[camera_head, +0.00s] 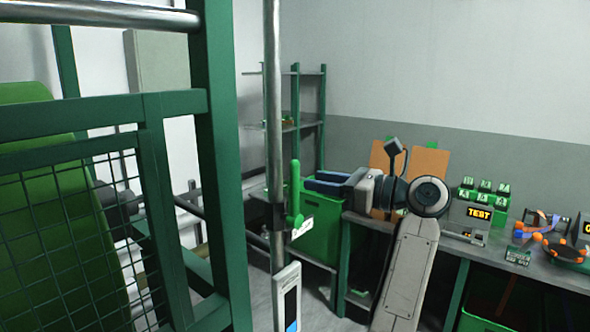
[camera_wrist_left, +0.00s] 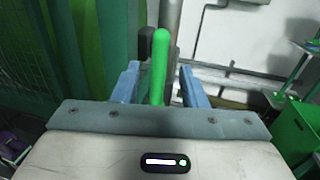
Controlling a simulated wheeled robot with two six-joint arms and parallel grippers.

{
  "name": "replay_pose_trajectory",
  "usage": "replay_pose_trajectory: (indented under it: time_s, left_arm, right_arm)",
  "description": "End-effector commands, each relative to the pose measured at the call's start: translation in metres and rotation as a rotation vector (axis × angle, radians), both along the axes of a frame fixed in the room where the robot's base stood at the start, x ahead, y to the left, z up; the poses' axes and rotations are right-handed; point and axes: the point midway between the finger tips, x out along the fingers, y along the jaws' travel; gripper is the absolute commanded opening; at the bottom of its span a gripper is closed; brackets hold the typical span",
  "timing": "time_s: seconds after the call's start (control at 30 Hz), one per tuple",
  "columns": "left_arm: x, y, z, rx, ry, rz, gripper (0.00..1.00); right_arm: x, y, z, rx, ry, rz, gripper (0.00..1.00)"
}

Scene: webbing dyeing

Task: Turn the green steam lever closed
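The green steam lever (camera_head: 295,194) stands upright on a vertical metal pipe (camera_head: 273,120), with a white tag at its lower end. My left gripper (camera_head: 314,181) is just right of the lever, its blue fingers pointing at it. The gripper is open; I cannot tell whether a finger touches the lever. The lever's lower end is hidden behind the gripper body there. My right gripper is not in view.
A green frame with wire mesh (camera_head: 70,230) stands close on the left. A grey panel with a blue screen (camera_head: 289,300) is below the lever. A green bin (camera_head: 322,232) stands behind my gripper. A workbench (camera_head: 465,248) with a TEST box (camera_head: 476,214) and tools is on the right.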

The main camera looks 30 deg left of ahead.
Motion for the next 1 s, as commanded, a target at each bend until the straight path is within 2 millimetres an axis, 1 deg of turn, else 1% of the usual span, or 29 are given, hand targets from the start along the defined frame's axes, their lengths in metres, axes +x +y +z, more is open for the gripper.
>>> replay_pose_trajectory:
  time_s: [0.03, 0.13, 0.3, 0.43, 0.7, 0.77, 0.9, 0.93, 1.0]
  left_arm:
    - [-0.002, 0.012, 0.005, 0.003, 0.001, 0.004, 0.39]
    - [-0.004, 0.029, 0.005, 0.003, 0.001, 0.004, 0.39]
    - [-0.006, 0.050, 0.003, 0.002, 0.001, 0.001, 0.39]
    - [-0.007, 0.056, 0.001, 0.001, 0.001, 0.000, 0.39]
    - [-0.007, 0.058, 0.000, 0.001, 0.001, -0.001, 0.39]
    - [-0.007, 0.058, 0.000, 0.001, 0.001, -0.001, 0.29]
    - [-0.007, 0.058, 0.000, 0.001, 0.001, -0.001, 0.02]
    - [-0.007, 0.058, 0.000, 0.001, 0.001, -0.001, 0.00]
    - [-0.007, 0.058, 0.000, 0.001, 0.001, -0.001, 0.00]
  right_arm:
    - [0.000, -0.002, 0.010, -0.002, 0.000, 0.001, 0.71]
    - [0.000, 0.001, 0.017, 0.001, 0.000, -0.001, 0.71]
    - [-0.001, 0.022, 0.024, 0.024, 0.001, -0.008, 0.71]
    - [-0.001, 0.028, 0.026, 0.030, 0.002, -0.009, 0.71]
    - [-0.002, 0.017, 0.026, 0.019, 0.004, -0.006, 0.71]
    - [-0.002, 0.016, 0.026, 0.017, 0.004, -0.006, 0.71]
    - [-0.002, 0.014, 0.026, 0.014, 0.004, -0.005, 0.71]
    - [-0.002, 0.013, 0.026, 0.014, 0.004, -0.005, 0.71]
    - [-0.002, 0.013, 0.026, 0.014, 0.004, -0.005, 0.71]
